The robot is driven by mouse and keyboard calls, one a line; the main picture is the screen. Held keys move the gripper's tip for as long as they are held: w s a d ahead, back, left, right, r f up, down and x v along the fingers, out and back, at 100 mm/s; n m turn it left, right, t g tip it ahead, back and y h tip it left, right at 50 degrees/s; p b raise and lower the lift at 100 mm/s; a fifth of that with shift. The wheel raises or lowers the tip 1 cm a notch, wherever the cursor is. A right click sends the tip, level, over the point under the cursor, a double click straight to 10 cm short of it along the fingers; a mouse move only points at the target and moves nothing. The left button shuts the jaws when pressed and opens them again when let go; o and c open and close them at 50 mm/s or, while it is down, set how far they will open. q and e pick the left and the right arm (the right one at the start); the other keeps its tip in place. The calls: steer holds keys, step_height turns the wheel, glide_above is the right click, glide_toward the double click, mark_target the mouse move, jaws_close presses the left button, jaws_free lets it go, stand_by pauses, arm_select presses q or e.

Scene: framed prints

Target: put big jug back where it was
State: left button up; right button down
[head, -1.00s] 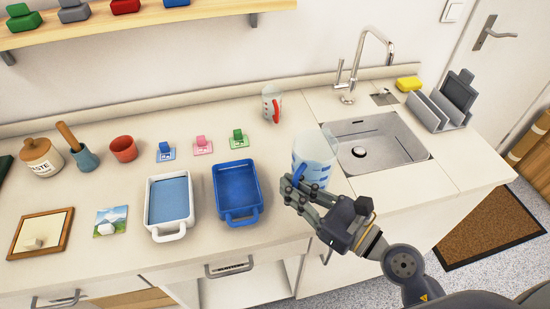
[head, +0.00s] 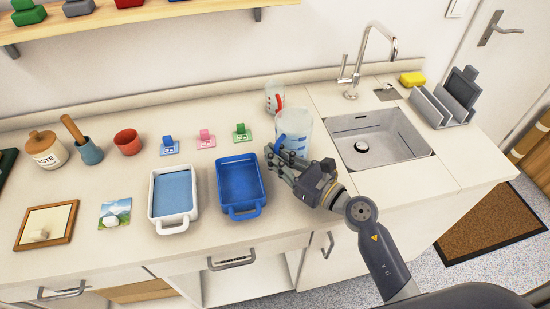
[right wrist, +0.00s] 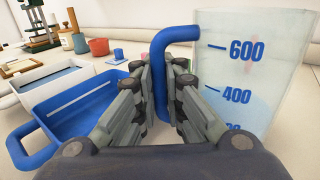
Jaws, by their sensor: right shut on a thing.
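The big jug (head: 294,130) is clear with a blue handle and blue measuring marks. In the head view it stands upright at the counter's middle right, between the blue tray and the sink. My right gripper (head: 278,160) is at its left front side. In the right wrist view the gripper (right wrist: 162,100) has its fingers closed around the blue handle (right wrist: 168,38), with the big jug (right wrist: 250,70) to the right. I cannot tell whether its base touches the counter. My left gripper is not in view.
A smaller jug with a red handle (head: 274,97) stands just behind the big jug. The blue tray (head: 243,209) is close on the left, with the white tray (head: 154,208) beyond it. The sink (head: 385,160) lies to the right. Coloured clips (head: 205,140) line the counter behind the trays.

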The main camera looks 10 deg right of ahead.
steer(key=shift+f, duration=0.15)
steer(key=shift+f, duration=0.15)
steer(key=c, duration=1.7)
jaws_free()
steer(key=shift+r, duration=0.2)
steer(key=shift+s+d+f, duration=0.15)
steer(key=shift+s+d, duration=0.1)
steer(key=b+v, duration=0.3)
steer(key=v, duration=0.7)
steer(key=shift+s+d, duration=0.1)
steer(key=shift+s+d+b, duration=0.3)
steer(key=shift+s+b, duration=0.1)
steer(key=shift+s, duration=0.05)
